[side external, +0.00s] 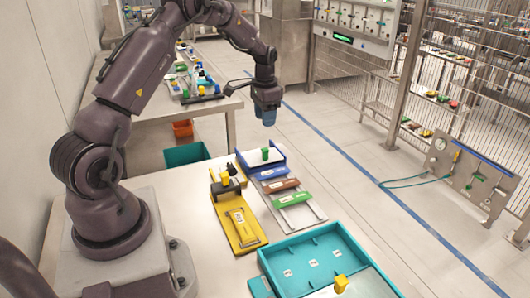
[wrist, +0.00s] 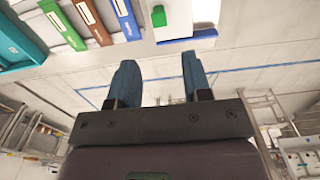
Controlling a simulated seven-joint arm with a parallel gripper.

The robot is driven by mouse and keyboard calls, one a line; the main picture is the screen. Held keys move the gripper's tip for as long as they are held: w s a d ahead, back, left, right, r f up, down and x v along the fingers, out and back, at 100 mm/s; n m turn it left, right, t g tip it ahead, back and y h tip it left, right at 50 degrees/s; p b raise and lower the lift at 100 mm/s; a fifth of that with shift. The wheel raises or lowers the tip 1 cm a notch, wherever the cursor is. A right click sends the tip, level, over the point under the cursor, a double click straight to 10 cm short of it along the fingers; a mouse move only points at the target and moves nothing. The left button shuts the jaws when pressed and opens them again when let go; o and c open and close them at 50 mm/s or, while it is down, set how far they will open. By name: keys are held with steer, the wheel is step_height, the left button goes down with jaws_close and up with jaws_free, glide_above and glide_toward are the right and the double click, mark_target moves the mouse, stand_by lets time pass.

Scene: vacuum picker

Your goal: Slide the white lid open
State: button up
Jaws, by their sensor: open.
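A blue box (side external: 280,156) at the back of the near table has a white panel (side external: 253,157) with a green knob (side external: 265,154). The panel (wrist: 176,14) and the green knob (wrist: 158,16) also show at the top of the wrist view. A large teal tray (side external: 308,250) at the front right has a white sheet with a yellow knob (side external: 341,283), partly cut off by the frame. My gripper (side external: 265,117) hangs in the air above and beyond the blue box. Its blue fingers (wrist: 160,72) are apart with nothing between them.
A yellow base (side external: 243,232) with yellow and black parts lies left of the grey rack with blue, brown (side external: 281,185) and green (side external: 292,199) bars. Another table with loose items (side external: 195,85) stands behind.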

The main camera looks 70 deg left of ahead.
mark_target(265, 151)
step_height(265, 151, down, 12)
steer(key=shift+f, duration=0.15)
steer(key=shift+c, duration=0.4)
jaws_close()
